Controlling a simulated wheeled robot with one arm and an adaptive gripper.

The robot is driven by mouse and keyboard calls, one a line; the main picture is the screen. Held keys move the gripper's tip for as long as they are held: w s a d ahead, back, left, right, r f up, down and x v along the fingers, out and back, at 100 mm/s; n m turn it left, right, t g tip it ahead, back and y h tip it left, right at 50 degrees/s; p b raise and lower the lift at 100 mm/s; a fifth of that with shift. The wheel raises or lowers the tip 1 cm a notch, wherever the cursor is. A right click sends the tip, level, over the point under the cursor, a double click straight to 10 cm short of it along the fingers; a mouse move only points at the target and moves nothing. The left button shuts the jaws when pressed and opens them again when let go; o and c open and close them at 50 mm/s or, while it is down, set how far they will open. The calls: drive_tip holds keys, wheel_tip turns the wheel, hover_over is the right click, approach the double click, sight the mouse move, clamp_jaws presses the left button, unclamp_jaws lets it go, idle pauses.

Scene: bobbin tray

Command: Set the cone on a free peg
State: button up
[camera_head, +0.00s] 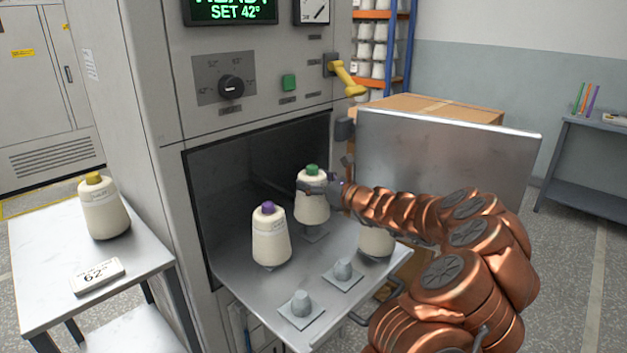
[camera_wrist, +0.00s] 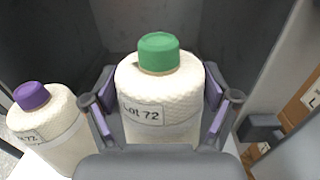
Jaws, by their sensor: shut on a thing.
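My gripper (camera_head: 318,187) is shut on a cream yarn cone with a green top (camera_head: 312,208). In the wrist view the cone (camera_wrist: 160,100) stands upright between my two fingers (camera_wrist: 162,112), its label reading "Lot 72". A peg's square base plate (camera_head: 316,235) shows just below the cone; I cannot tell whether the cone touches it. A purple-topped cone (camera_head: 270,240) sits at the tray's left. Another cone (camera_head: 376,242) is partly hidden behind my arm. Two bare pegs, one in the middle (camera_head: 343,270) and one in front (camera_head: 301,303), stand on the metal tray (camera_head: 245,291).
The tray sticks out of a dark cabinet opening (camera_head: 225,180), with an open metal door (camera_head: 450,150) at right behind my arm. A yellow lever (camera_head: 346,78) juts out above.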

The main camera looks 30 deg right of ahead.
drive_tip(key=shift+f, duration=0.45)
drive_tip(key=shift+s+a+f+b, duration=0.15)
drive_tip(key=shift+a+f+b, duration=0.15)
drive_tip(key=shift+f, duration=0.4)
drive_tip(key=shift+w+d+f, duration=0.2)
drive_tip(key=shift+d+f, duration=0.15)
drive_tip(key=shift+f, duration=0.05)
drive_tip(key=shift+s+r, duration=0.1)
drive_tip(key=shift+a, duration=0.1)
